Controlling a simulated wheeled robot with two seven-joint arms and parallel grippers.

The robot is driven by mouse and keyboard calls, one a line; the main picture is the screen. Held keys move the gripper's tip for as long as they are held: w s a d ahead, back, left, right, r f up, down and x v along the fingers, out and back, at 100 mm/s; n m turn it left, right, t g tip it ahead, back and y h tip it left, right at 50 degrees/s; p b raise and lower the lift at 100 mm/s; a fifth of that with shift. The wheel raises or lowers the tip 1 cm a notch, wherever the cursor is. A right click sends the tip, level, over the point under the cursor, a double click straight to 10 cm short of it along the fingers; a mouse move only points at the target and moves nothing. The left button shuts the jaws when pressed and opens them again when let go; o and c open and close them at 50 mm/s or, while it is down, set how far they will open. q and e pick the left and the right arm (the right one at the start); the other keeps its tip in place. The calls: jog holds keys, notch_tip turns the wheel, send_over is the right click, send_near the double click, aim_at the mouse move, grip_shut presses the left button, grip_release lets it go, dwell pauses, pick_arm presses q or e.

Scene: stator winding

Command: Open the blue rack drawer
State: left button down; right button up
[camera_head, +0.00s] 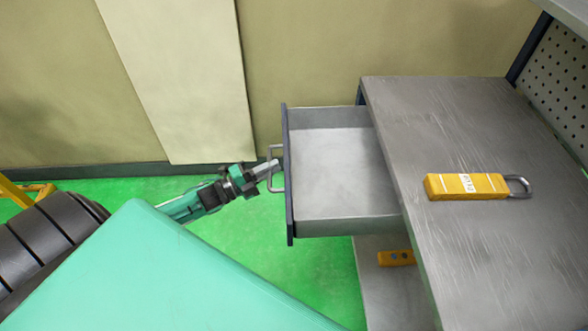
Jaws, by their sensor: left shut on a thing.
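The drawer (330,180) stands well out from under the grey rack top, and its grey inside looks empty. Its dark blue front (288,190) faces left and carries a grey bar handle (272,183). My left gripper (268,169) reaches in from the left and is shut on the handle. My right gripper is not in view.
A yellow padlock-like item (466,186) with a metal loop lies on the rack top (450,130). A small yellow item (396,258) sits on a lower shelf. A perforated panel (563,80) stands at right. Green floor (270,240) is clear below the drawer.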

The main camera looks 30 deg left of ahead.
pick_arm(q)
jog(key=shift+s+a, duration=0.4)
jog(key=shift+a, duration=0.2)
jog(key=shift+s+a, duration=0.35)
jog(key=shift+a, duration=0.2)
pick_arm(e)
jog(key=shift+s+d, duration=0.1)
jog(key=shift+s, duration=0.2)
pick_arm(q)
jog(key=c, duration=1.5)
grip_release()
jog(key=shift+o, duration=0.2)
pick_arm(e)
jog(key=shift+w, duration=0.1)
pick_arm(q)
jog(key=b+v, duration=0.1)
jog(key=v, duration=1.3)
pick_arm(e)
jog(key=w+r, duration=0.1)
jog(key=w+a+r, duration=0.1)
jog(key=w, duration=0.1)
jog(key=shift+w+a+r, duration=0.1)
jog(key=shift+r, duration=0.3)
pick_arm(q)
jog(key=shift+w, duration=0.1)
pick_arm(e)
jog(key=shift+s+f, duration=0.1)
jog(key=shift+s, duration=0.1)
